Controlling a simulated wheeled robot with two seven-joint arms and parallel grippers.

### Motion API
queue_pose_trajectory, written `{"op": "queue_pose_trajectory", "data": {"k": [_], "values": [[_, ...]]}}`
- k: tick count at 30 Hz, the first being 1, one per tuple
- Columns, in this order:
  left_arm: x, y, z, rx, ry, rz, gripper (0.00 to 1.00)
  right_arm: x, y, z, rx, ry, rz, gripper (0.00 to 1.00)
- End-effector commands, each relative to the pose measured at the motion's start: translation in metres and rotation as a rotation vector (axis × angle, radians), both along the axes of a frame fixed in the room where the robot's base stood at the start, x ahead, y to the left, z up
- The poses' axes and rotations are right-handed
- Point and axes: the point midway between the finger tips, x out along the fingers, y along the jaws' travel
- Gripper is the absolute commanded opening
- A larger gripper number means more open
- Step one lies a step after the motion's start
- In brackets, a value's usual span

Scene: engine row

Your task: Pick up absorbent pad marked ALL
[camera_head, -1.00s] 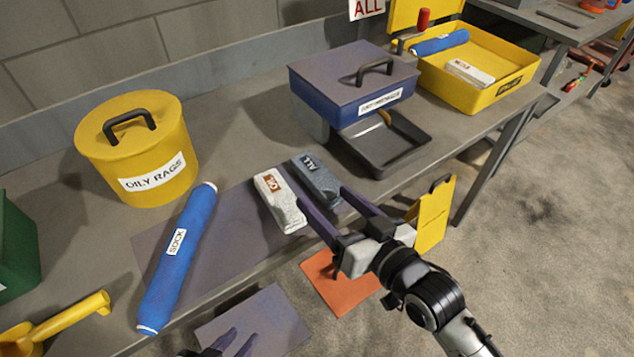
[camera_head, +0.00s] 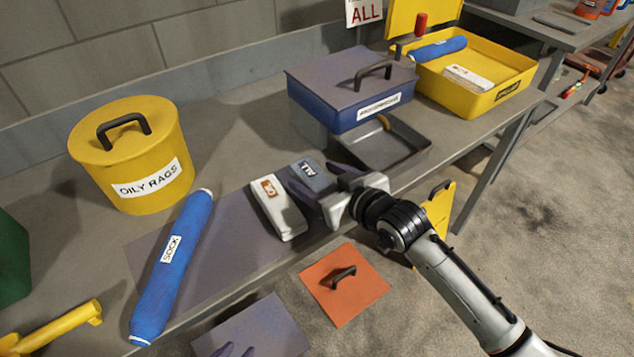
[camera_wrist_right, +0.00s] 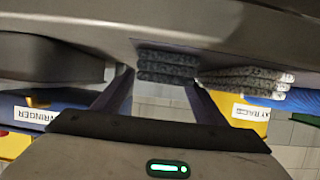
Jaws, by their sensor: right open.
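The grey absorbent pad marked ALL (camera_head: 308,174) lies on the bench, partly covered by my right gripper in the head view. My right gripper (camera_wrist_right: 163,82) is open around the pad and low at the bench.
A white pad with an orange label (camera_head: 280,210) lies close left of the ALL pad. A blue box (camera_head: 350,90) and black tray (camera_head: 405,155) are behind.

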Motion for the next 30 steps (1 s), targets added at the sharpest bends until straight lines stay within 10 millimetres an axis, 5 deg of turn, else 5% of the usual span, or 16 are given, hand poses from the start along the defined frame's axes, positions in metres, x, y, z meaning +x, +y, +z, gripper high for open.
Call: {"op": "queue_pose_trajectory", "data": {"k": [14, 22, 30], "values": [[0.000, 0.000, -0.001, 0.001, -0.001, 0.001, 0.29, 0.019, 0.014, -0.009, 0.001, -0.001, 0.001, 0.66], [0.000, 0.000, -0.001, 0.001, -0.001, 0.001, 0.29, 0.018, 0.013, -0.009, 0.001, 0.001, 0.001, 0.22], [0.000, 0.000, -0.001, 0.001, -0.001, 0.001, 0.29, 0.019, 0.013, -0.006, 0.002, 0.000, 0.001, 0.22]]}}
